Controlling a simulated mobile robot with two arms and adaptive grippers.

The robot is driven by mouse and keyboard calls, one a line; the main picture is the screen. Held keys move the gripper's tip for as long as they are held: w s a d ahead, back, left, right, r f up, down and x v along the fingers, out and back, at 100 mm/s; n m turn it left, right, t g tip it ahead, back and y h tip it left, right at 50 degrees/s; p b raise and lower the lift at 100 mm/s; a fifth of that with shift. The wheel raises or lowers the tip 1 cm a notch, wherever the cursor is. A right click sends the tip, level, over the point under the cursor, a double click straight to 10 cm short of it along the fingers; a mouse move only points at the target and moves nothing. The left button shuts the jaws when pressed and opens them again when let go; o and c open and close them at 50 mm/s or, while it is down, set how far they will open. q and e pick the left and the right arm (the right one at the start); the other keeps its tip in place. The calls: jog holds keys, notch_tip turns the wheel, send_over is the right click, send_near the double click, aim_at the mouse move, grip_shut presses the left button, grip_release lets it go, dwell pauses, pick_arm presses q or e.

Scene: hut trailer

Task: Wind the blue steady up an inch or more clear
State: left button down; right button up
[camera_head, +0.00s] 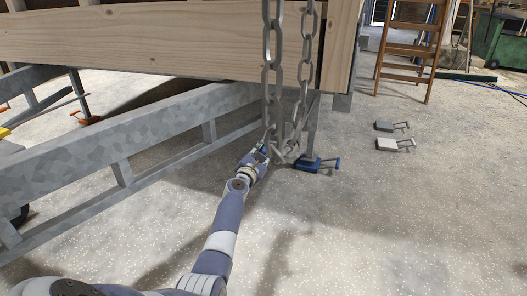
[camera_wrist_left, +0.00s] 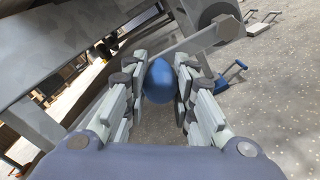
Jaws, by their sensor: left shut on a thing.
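The blue steady's grey post (camera_head: 312,128) stands under the trailer's corner, partly hidden by a hanging chain. At its base is a blue block with a bar handle (camera_head: 314,166), at floor level; whether post and block touch I cannot tell. My left gripper (camera_head: 261,152) is just left of the post. In the left wrist view a round blue knob (camera_wrist_left: 159,82) sits between the pads of my left gripper (camera_wrist_left: 160,88), which is shut on it. A grey crank bar (camera_wrist_left: 190,42) runs from the knob up right to a hexagonal end. My right gripper is not in view.
The chain (camera_head: 302,75) hangs close by my left gripper. A wooden ladder (camera_head: 408,50) stands behind.

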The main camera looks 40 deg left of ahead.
pick_arm(q)
jog(key=shift+a, duration=0.1)
jog(key=c, duration=1.3)
grip_release()
jog(key=shift+s+d, duration=0.2)
jog(key=shift+s, duration=0.05)
jog(key=v, duration=1.1)
jog(key=shift+s, duration=0.25)
